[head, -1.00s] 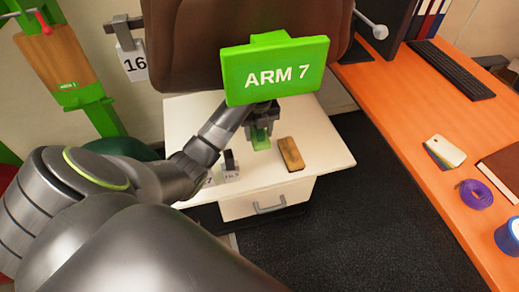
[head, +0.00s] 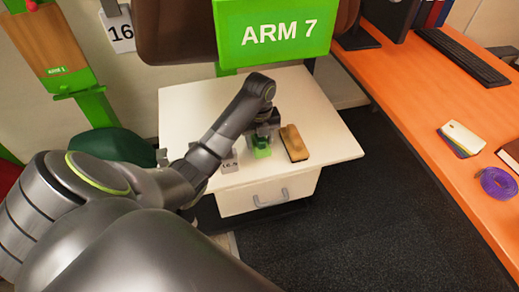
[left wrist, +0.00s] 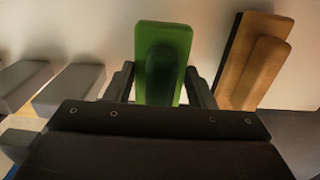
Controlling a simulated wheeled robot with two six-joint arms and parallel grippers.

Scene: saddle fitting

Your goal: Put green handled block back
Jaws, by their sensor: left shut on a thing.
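The green handled block (head: 261,149) is between the fingers of my left gripper (head: 266,131), over the white cabinet top (head: 195,108). In the left wrist view the green block (left wrist: 164,55) sits upright in the picture, with a finger on each side. My left gripper (left wrist: 163,88) is shut on it. I cannot tell whether the block touches the cabinet top. My right gripper is not in view.
A brown handled block (head: 294,143) lies just right of the green one. Grey blocks (left wrist: 70,88) stand to the left, partly hidden by my arm in the head view. A green ARM 7 sign (head: 275,32) rises behind. The cabinet top's right side is clear.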

